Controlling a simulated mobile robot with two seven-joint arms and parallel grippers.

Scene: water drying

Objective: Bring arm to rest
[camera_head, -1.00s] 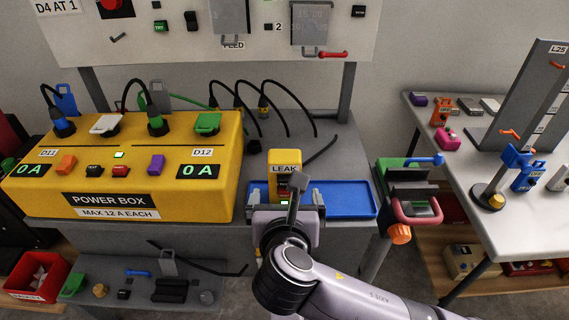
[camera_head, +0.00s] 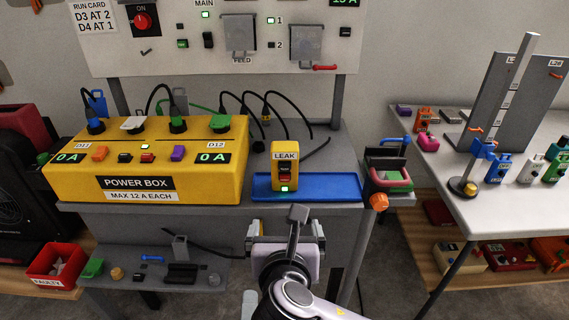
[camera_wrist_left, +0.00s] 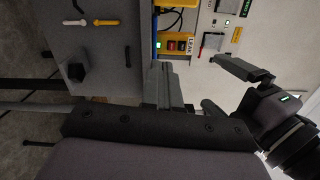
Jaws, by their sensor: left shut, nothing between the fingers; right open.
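My right gripper (camera_head: 286,227) is open and empty in the head view, in front of and below the blue tray (camera_head: 335,187). Its two fingers are spread wide, apart from the yellow LEAK box (camera_head: 285,155). That box stands upright on the left part of the tray with a green light lit. My left gripper (camera_wrist_left: 162,82) is shut and empty in the left wrist view; the LEAK box (camera_wrist_left: 178,45) lies beyond it. The right gripper (camera_wrist_left: 235,88) also shows at the right there, with its fingers apart. In the head view I cannot make out the left gripper clearly.
The yellow power box (camera_head: 145,165) with plugged cables stands left of the tray. A lower shelf (camera_head: 205,275) holds small parts. A red bin (camera_head: 55,265) is at the far left. A white table (camera_head: 490,210) stands right. The floor between bench and table is clear.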

